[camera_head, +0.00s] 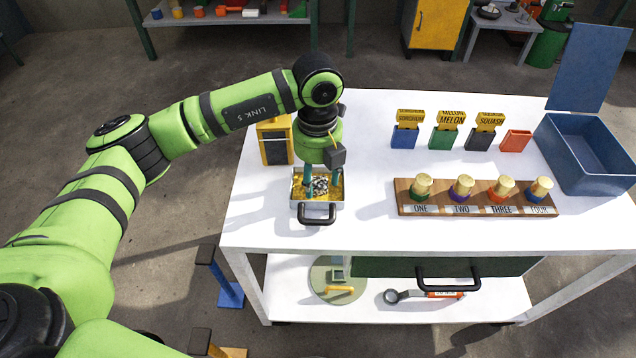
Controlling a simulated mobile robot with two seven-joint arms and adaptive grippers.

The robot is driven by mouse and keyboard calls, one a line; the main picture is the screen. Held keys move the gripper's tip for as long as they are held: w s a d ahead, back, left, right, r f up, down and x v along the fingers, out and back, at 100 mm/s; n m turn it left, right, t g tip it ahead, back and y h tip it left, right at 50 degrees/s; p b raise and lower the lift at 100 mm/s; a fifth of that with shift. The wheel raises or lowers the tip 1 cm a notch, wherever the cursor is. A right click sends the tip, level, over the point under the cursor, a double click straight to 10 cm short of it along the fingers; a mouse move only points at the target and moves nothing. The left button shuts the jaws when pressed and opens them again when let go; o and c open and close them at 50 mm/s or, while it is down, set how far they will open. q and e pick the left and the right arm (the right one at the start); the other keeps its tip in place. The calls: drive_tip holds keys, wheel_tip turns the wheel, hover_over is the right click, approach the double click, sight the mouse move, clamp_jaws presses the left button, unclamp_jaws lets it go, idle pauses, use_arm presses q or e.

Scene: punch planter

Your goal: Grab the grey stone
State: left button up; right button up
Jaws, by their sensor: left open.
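The grey stone (320,184) is speckled and lies in a small metal tray (317,213) filled with yellow-orange material, at the left part of the white table. My left gripper (322,178) points straight down over the tray, with its teal fingers apart on either side of the stone. The gripper is open, and I cannot tell whether the fingers touch the stone. Part of the stone is hidden by the gripper. My right gripper is not in view.
A yellow and black box (274,142) stands just behind the tray. A wooden rack (475,209) with several gold-topped pegs, labelled card holders (447,138) and an open blue box (585,183) are to the right. The white table (370,190) is clear between tray and rack.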

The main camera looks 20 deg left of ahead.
use_arm(q)
drive_tip(key=shift+f, duration=0.95)
clamp_jaws()
drive_tip(key=shift+w, duration=0.1)
drive_tip(key=shift+r, duration=0.2)
